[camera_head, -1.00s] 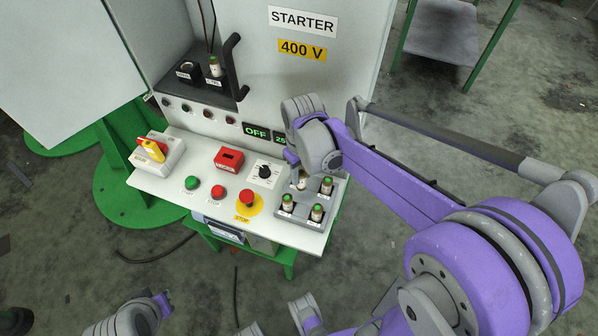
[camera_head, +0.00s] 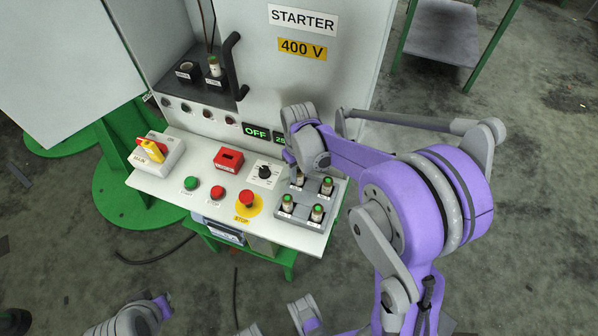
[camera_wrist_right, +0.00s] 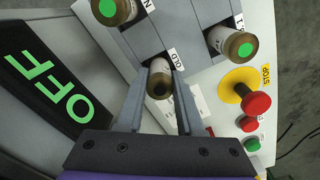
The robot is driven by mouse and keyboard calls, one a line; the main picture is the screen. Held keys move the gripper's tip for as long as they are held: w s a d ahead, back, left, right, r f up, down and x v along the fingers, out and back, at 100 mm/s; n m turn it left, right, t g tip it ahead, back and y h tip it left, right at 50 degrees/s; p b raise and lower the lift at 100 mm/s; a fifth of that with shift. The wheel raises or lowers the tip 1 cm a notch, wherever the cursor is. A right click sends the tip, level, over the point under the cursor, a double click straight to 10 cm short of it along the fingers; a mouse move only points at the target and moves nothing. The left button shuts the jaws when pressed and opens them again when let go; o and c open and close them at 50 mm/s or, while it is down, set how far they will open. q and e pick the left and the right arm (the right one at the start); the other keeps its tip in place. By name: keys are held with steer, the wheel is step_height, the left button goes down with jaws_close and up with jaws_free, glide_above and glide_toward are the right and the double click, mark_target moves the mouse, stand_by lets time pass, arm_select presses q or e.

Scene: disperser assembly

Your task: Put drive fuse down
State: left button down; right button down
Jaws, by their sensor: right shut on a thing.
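My right gripper (camera_wrist_right: 160,78) is shut on a fuse (camera_wrist_right: 158,88) with a cream body and a dark, brownish end. In the head view, the gripper (camera_head: 297,170) is over the back left corner of the grey fuse tray (camera_head: 305,222), largely hidden by my wrist. The wrist view shows the fuse between the fingers beside the label OLD (camera_wrist_right: 172,56), at that tray place. I cannot tell whether the fuse touches the bottom. Several green-topped fuses (camera_head: 317,213) stand in the other tray places. My left gripper is not seen.
The tray sits on the white panel (camera_head: 160,190) near a black knob (camera_head: 264,171) and a red stop button (camera_head: 246,197). An OFF display (camera_head: 256,131) is close to the wrist. The cabinet has an empty-looking dark holder (camera_head: 187,70) and one holding a fuse (camera_head: 214,66).

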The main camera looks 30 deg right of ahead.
steer(key=shift+f, duration=0.15)
steer(key=c, duration=0.5)
jaws_free()
steer(key=shift+c, duration=0.2)
steer(key=shift+r, duration=0.25)
step_height(320, 180, up, 11)
steer(key=p, duration=0.1)
steer(key=s+a+f+t, duration=0.1)
steer(key=s+a+t, duration=0.1)
steer(key=s, duration=0.6)
steer(key=s+a+f+m+t, duration=0.1)
steer(key=s+a+t, duration=0.2)
steer(key=s, duration=0.6)
steer(key=shift+a+f, duration=0.35)
steer(key=shift+a, duration=0.6)
steer(key=shift+w, duration=0.1)
